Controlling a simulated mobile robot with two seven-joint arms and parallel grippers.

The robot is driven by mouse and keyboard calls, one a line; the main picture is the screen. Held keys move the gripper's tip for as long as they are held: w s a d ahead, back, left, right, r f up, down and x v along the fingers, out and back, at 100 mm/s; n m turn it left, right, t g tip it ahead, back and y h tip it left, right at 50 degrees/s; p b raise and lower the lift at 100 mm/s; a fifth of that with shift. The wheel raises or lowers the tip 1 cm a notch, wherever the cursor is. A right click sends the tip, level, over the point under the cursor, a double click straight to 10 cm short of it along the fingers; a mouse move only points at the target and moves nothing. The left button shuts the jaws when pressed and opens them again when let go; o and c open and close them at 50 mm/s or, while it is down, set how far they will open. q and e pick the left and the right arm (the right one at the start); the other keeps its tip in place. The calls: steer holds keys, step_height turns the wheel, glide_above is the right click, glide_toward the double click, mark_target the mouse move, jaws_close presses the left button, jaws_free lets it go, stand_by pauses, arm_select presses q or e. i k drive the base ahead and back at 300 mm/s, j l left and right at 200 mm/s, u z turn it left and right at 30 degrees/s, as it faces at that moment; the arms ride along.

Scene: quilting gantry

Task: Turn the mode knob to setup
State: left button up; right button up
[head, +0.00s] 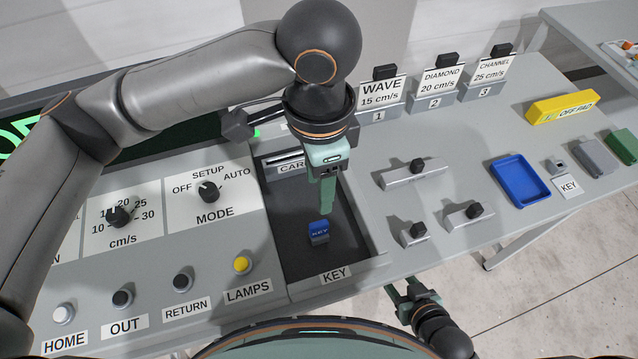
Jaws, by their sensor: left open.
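The mode knob (208,191) is a black knob on a white plate on the left console, marked OFF, SETUP and AUTO. Its pointer seems to tilt up and left; I cannot tell exactly which mark it meets. My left gripper (327,205) is open and points down over the dark recess, to the right of the knob and apart from it. Its fingers are seen nearly edge-on, just above a blue key (319,231). My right gripper (407,292) is low, by the console's front edge, with its fingers apart and nothing visible between them.
A speed knob (117,216) sits left of the mode knob. HOME, OUT, RETURN and yellow LAMPS (242,265) buttons line the front. A blue tray (519,180), a yellow OFF PAD block (562,107) and black-knobbed grey bars (411,175) stand right. My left arm arches over the console.

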mark_target(209, 191)
steer(key=k, duration=1)
